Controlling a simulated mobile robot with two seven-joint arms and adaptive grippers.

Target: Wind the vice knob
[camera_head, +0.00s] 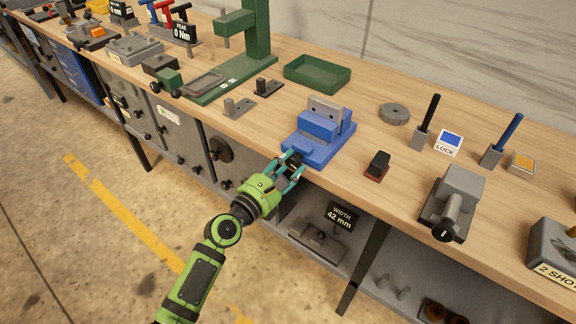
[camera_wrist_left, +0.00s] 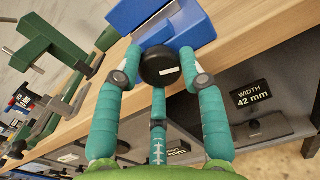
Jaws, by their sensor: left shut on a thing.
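The blue vice (camera_head: 320,136) stands at the front edge of the wooden bench, with grey jaw plates on top. Its round black knob (camera_wrist_left: 160,66) faces the front, with a small white mark on its face. My left gripper (camera_head: 291,161) is at the knob, its teal fingers closed around it. In the left wrist view the fingers of the left gripper (camera_wrist_left: 158,78) sit on both sides of the knob, with a third finger below. The fingers hide most of the knob in the head view. My right gripper is not in view.
A sign (camera_head: 342,215) reading "WIDTH 42 mm" hangs below the bench edge. A green tray (camera_head: 318,74) lies behind the vice. A small dark red-based block (camera_head: 377,166) and a grey clamp-like device (camera_head: 455,203) stand to the right. A green press (camera_head: 257,40) is at the back left.

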